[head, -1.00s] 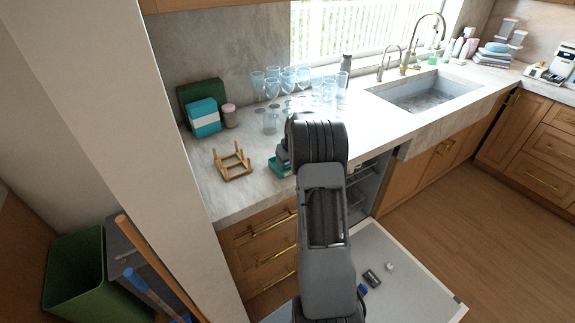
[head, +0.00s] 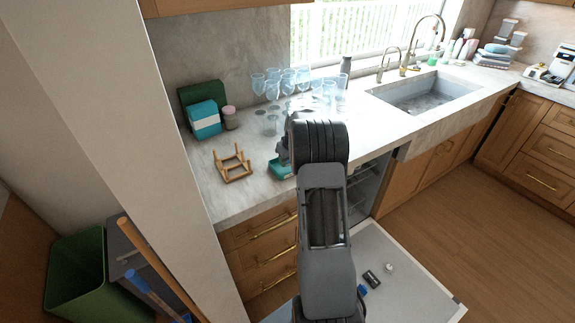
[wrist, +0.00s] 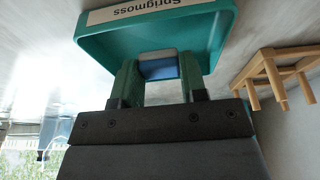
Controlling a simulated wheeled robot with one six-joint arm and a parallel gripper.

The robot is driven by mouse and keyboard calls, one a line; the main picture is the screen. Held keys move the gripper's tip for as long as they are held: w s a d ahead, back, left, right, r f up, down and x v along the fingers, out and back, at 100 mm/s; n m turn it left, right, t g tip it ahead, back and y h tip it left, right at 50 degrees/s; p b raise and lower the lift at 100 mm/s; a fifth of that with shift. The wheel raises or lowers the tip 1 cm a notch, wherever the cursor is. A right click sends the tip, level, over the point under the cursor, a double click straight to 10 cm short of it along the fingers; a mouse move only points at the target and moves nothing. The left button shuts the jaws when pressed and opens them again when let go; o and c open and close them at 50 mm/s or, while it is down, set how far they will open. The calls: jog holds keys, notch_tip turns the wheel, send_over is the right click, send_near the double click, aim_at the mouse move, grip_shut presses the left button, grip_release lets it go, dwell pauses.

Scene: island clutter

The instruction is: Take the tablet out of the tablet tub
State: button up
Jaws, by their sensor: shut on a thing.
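The teal tub (wrist: 215,30) is labelled "Sprigmoss" and fills the upper part of the wrist view, where the scene appears upside down. In the head view the tub (head: 281,170) stands near the counter's front edge, partly hidden by my arm. My gripper (wrist: 156,78) has its two green-padded fingers at the tub's opening, shut on a small blue and grey tablet (wrist: 157,66) between them. The tablet is at the tub's inside; whether it touches the floor of the tub I cannot tell. In the head view my fingertips are hidden behind my arm.
A wooden rack with upright pegs (head: 233,168) stands left of the tub and also shows in the wrist view (wrist: 275,72). Several glasses (head: 290,85), a teal and white box (head: 204,120) and a lidded jar (head: 229,117) stand behind. The sink (head: 425,92) lies right.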

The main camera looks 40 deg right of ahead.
jog(key=shift+r+p, duration=1.05)
jog(key=shift+r, duration=1.1)
